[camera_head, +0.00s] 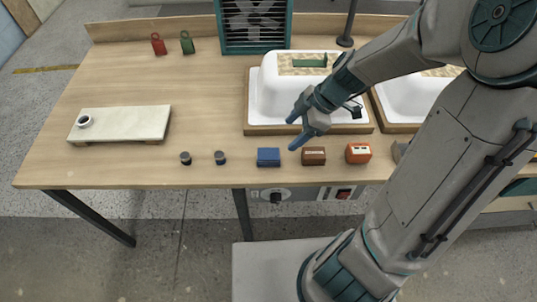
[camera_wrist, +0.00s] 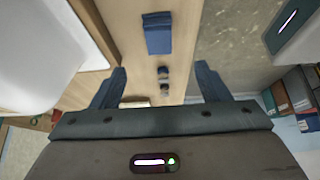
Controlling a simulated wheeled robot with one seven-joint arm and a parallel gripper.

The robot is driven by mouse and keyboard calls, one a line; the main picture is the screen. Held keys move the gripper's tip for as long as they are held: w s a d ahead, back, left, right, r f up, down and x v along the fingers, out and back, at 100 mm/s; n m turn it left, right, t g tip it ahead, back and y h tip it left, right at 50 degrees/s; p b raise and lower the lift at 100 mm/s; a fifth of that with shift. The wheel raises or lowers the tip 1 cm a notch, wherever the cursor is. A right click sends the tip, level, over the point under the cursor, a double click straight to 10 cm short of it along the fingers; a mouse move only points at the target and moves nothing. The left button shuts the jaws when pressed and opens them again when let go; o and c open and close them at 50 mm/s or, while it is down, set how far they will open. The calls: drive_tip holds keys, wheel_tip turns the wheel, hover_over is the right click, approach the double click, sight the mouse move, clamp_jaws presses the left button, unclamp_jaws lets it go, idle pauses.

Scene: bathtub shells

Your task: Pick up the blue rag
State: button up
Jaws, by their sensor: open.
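The blue rag (camera_head: 268,157) is a small folded, block-like bundle near the front edge of the wooden table. It also shows at the top middle of the wrist view (camera_wrist: 157,34). My gripper (camera_head: 292,134) is open and empty, above the table to the right of and behind the rag in the head view. In the wrist view the rag lies beyond the fingertips (camera_wrist: 161,80), apart from them.
A white tub shell (camera_head: 263,100) lies behind. A pale board with a cup (camera_head: 130,125) lies left.

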sight(269, 153)
drive_tip(key=b+x, duration=0.1)
drive_tip(key=x, duration=0.6)
drive_tip(key=shift+a+f, duration=0.1)
drive_tip(key=shift+x, duration=2.85)
drive_tip(key=shift+w+a, duration=0.1)
drive_tip(key=shift+w, duration=0.05)
drive_tip(key=c, duration=1.1)
